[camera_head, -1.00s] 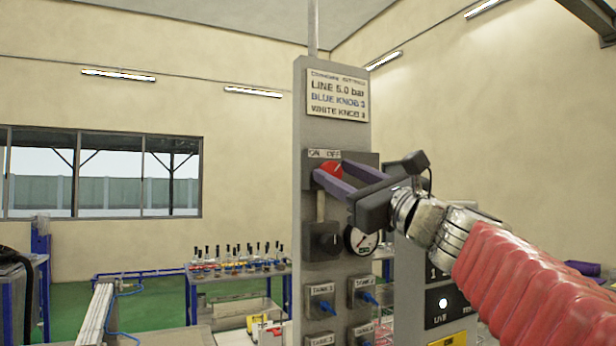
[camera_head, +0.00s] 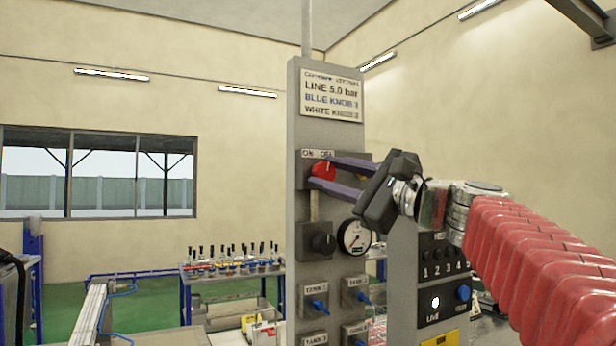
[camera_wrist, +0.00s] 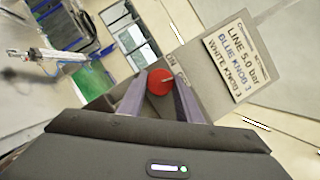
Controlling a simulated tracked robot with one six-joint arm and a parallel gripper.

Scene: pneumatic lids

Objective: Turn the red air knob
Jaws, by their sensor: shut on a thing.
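The red air knob (camera_head: 322,170) is a round red knob on the upper part of the grey panel post, under the ON OFF label (camera_head: 318,154). My gripper (camera_head: 319,172) reaches in from the right. Its two purple fingers are shut on the knob, one above and one below it in the head view. The fingers and gripper body hide part of the plate behind the knob.
Below are a black knob (camera_head: 321,243), a pressure gauge (camera_head: 355,237) and several blue tank valves (camera_head: 317,304). A settings sign (camera_head: 331,95) is above. A switch box (camera_head: 443,290) stands to the right, below my arm. A bottle table (camera_head: 232,272) is behind.

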